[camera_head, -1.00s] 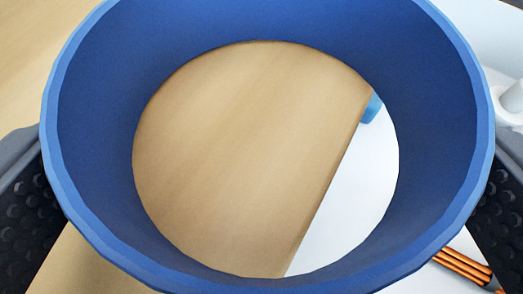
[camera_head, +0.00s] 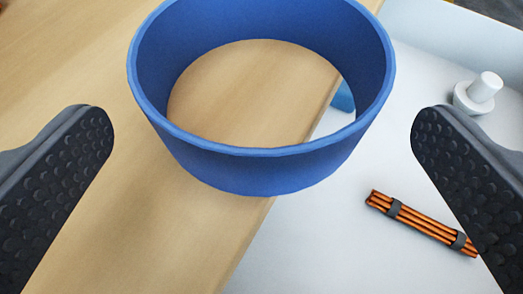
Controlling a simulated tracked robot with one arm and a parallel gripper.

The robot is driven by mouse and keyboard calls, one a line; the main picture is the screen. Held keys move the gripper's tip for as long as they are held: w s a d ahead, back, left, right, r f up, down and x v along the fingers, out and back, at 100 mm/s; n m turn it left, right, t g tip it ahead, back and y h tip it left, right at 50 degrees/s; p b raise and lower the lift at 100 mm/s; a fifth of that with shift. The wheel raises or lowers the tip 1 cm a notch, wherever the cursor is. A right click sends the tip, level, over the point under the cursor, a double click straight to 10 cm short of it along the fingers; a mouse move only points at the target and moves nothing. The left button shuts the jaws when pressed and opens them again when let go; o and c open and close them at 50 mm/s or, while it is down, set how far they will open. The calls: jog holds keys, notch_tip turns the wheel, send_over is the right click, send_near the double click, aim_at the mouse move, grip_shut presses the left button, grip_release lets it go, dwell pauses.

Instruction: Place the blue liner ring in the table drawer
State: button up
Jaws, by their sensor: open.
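The blue liner ring (camera_head: 262,172) is in the upper middle of the head view, tilted so that its opening and near outer wall show. My gripper (camera_head: 262,125) is open, with a dark textured finger on each side and a clear gap between each finger and the ring. The ring overlaps the edge between the wooden tabletop (camera_head: 100,210) and the white drawer (camera_head: 320,235). I cannot tell whether it rests on that edge or is in the air above it. Its top edge is cut off by the frame.
In the drawer lie a bundle of orange rods (camera_head: 422,224) with dark bands and a white knobbed piece (camera_head: 478,93). A small blue object (camera_head: 343,97) shows through the ring. The drawer's white floor is bare left of the rods. The wooden tabletop on the left is clear.

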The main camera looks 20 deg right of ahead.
jog(key=v, duration=0.7)
jog(key=shift+s+a+r+p, duration=0.15)
jog(key=shift+s+r+p, duration=0.1)
jog(key=shift+p, duration=0.15)
jog(key=w+a+r+n+t+y, duration=0.1)
jog(key=a+r, duration=0.3)
jog(key=r, duration=0.5)
jog(key=a+r+n+y, duration=0.1)
jog(key=a+r, duration=0.2)
jog(key=r, duration=0.6)
jog(key=w+a+r+t+y, duration=0.1)
jog(key=a+r, duration=0.3)
jog(key=r, duration=0.5)
jog(key=s+a+r+n+y, duration=0.1)
jog(key=s+r, duration=0.6)
jog(key=r, duration=0.3)
jog(key=s+a+r+n+y, duration=0.1)
jog(key=s+a+r, duration=0.1)
jog(key=s+r, duration=0.5)
notch_tip(320, 180, up, 4)
jog(key=shift+a+f+t, duration=0.15)
jog(key=shift+a+t, duration=0.05)
jog(key=shift+t, duration=0.2)
